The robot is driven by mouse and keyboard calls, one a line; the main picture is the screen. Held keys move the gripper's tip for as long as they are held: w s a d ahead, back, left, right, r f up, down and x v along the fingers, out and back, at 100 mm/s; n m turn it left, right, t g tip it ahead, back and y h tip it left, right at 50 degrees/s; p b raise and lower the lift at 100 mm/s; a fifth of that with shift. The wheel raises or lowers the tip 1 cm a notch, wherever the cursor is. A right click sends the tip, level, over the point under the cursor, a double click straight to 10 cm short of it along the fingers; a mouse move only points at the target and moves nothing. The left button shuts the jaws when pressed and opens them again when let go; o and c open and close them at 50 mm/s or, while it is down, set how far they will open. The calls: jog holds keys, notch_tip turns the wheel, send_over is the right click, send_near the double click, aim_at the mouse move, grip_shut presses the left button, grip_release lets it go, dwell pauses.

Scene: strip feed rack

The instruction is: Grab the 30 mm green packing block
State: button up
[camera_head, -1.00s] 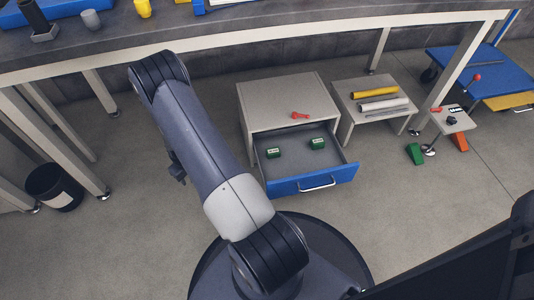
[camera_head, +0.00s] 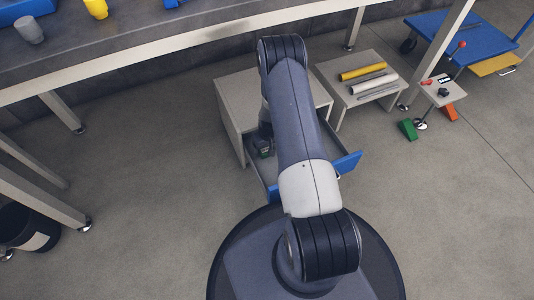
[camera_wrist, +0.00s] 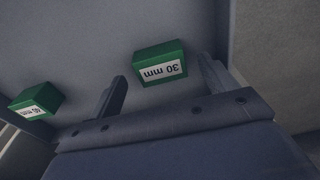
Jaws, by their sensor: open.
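The 30 mm green packing block (camera_wrist: 158,63) lies in the drawer with its white label reading upside down in the wrist view. My gripper (camera_wrist: 163,72) is open, with one finger to the left of the block and one to the right. A gap shows on each side, so neither finger seems to touch it. A second green block (camera_wrist: 36,101) with a hard-to-read label lies at the far left of that view.
The drawer's grey cabinet (camera_head: 238,105) stands behind and left of my arm. A small table (camera_head: 362,98) with rolls stands to its right. A workbench (camera_head: 150,45) runs along the back.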

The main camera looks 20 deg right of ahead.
jog(key=shift+w+f, duration=0.1)
jog(key=shift+f, duration=0.7)
